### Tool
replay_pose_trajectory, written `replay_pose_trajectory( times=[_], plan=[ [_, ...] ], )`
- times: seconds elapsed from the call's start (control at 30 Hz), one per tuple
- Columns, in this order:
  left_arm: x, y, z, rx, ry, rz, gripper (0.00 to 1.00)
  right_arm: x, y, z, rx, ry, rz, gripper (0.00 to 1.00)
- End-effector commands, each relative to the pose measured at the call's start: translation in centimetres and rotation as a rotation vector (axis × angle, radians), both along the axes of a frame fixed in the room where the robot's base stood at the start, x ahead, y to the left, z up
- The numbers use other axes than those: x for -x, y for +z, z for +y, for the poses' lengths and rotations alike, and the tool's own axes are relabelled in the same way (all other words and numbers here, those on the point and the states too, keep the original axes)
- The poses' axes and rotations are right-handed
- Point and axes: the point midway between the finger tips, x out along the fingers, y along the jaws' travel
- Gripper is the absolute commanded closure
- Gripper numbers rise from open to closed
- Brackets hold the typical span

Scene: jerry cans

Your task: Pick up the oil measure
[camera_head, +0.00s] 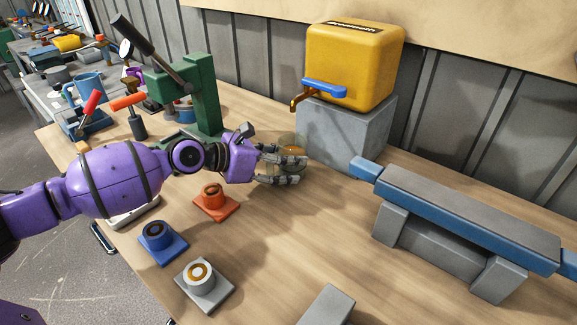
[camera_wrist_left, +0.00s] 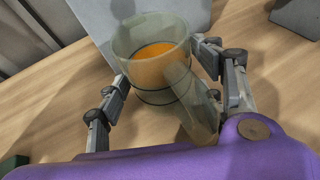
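The oil measure (camera_wrist_left: 153,52) is a clear, greenish cup with orange oil inside. It is upright on the bench in front of the grey block. My left gripper (camera_head: 296,169) reaches in from the left at the measure's height, and its fingers hide part of the measure (camera_head: 293,139). In the left wrist view, the fingers (camera_wrist_left: 160,72) stand apart, one on each side of the cup. Wood shows between the left finger and the cup; whether the fingertips touch the glass is unclear. My right gripper is not in view.
A yellow oil container (camera_head: 352,65) with a blue-handled tap stands on the grey block (camera_head: 345,135) behind. A green press (camera_head: 205,95) is behind my wrist. Red, blue and grey stands (camera_head: 215,202) sit in front. A blue-grey rail (camera_head: 465,212) is at right.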

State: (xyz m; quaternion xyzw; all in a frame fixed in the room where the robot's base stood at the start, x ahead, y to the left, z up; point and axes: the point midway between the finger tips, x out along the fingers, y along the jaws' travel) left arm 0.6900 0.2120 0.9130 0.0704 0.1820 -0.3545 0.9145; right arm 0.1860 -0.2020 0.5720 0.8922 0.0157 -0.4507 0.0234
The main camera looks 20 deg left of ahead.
Motion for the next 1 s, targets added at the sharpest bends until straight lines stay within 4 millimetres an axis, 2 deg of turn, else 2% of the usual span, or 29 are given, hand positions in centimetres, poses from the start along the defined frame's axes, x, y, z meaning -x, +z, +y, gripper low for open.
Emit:
replay_pose_trajectory(
  times=[0.03,0.3,0.73,1.0],
  plan=[
    [0.0,0.0,0.0,0.0,0.0,0.0,0.5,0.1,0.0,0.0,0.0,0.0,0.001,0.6],
    [0.0,0.0,0.0,0.0,0.0,0.0,0.85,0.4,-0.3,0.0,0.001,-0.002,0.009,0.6],
    [0.1,0.4,0.1,0.001,0.0,-0.002,0.85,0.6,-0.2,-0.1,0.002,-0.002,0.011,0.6],
    [0.3,2.1,0.1,0.0,-0.002,-0.005,0.85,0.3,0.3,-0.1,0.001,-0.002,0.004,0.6]
  ],
)
